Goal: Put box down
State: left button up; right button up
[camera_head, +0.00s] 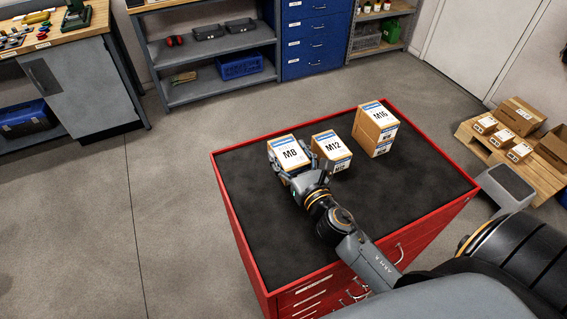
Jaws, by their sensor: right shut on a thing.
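My right gripper (296,168) is shut on the M8 box (288,151), a white and brown carton, near the far left corner of the red cabinet's black top (375,205). The gripper's fingers hide the lower part of the box. I cannot tell whether its underside touches the top. The M12 box (331,146) stands close to its right, partly hidden by the gripper. The taller M16 box (376,128) stands upright farther right on the same top. My left gripper is not in view.
The right and front parts of the black top are clear. A red rim (436,148) edges it. A grey step stool (505,187) and a pallet (545,170) with several cartons stand at the right. Shelves (208,88) and a workbench (75,85) stand behind.

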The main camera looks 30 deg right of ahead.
jog(key=shift+w+a+f, duration=0.2)
jog(key=shift+w+f, duration=0.7)
jog(key=shift+f, duration=0.15)
jog(key=shift+w+f+b, duration=0.15)
jog(key=shift+f+b, duration=0.65)
jog(key=shift+f, duration=0.9)
jog(key=shift+f, duration=0.1)
jog(key=o, duration=1.7)
jog(key=shift+f, duration=0.1)
jog(key=shift+o, duration=0.2)
